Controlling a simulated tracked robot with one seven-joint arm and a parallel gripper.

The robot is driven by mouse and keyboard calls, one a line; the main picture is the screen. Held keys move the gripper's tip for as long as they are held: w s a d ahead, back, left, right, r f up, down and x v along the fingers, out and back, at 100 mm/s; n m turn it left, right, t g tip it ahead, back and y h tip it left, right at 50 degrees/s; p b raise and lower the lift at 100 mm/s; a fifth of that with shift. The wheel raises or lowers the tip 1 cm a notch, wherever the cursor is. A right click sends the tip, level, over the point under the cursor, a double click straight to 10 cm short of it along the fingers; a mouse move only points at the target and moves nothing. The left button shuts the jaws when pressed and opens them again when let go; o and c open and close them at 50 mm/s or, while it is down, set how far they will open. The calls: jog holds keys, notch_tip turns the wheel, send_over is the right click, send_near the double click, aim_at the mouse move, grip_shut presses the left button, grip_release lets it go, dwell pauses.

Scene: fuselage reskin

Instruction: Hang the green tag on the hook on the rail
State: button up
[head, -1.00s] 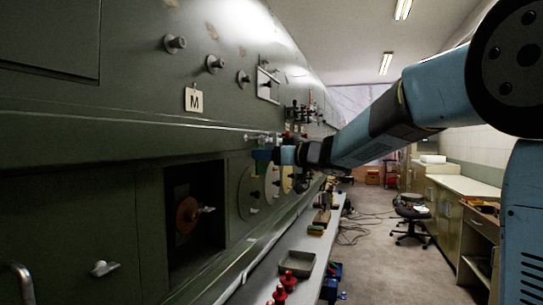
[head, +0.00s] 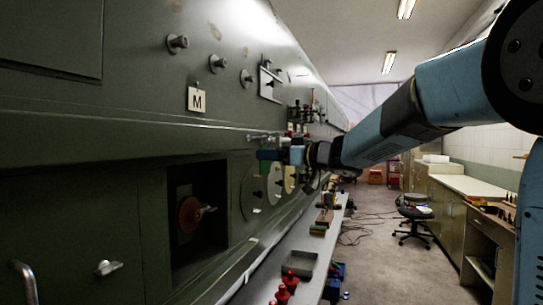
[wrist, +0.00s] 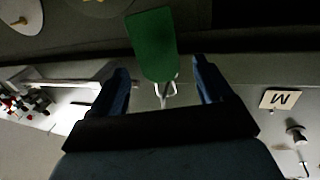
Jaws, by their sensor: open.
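The green tag (wrist: 152,45) shows in the wrist view, which looks upside down, just past the fingertips. A pale wire loop or hook (wrist: 166,90) meets the tag's end and sits between the fingers. I cannot tell whether the tag hangs on the hook or how the two join. My gripper (wrist: 162,78) is open, with one blue finger on each side of the loop and a gap to both. In the head view my gripper (head: 270,155) is close to the green wall, just under a small rail with pegs (head: 262,138).
An M plate (head: 197,99) hangs on the wall, also in the wrist view (wrist: 281,99). Knobs (head: 178,43) stick out above it. A bench ledge with a grey tray (head: 299,264) and red-topped items (head: 286,285) runs below.

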jog(key=s+d+m+t+h, duration=0.3)
jog(key=s+d+h, duration=0.1)
jog(key=d, duration=0.5)
jog(key=s+d+m+t+h, duration=0.3)
jog(key=d+m+t+h, duration=0.15)
jog(key=d, duration=0.55)
jog(key=s+d+f+m+g+h, duration=0.2)
jog(key=s+d+f+m+h, duration=0.1)
jog(key=s+d+f+h, duration=0.25)
jog(key=s+a+f+g, duration=0.1)
jog(key=s+f+g, duration=0.9)
jog(key=s+f, duration=0.7)
jog(key=s, duration=0.3)
jog(key=shift+s+a+m+h, duration=0.35)
jog(key=shift+h, duration=0.05)
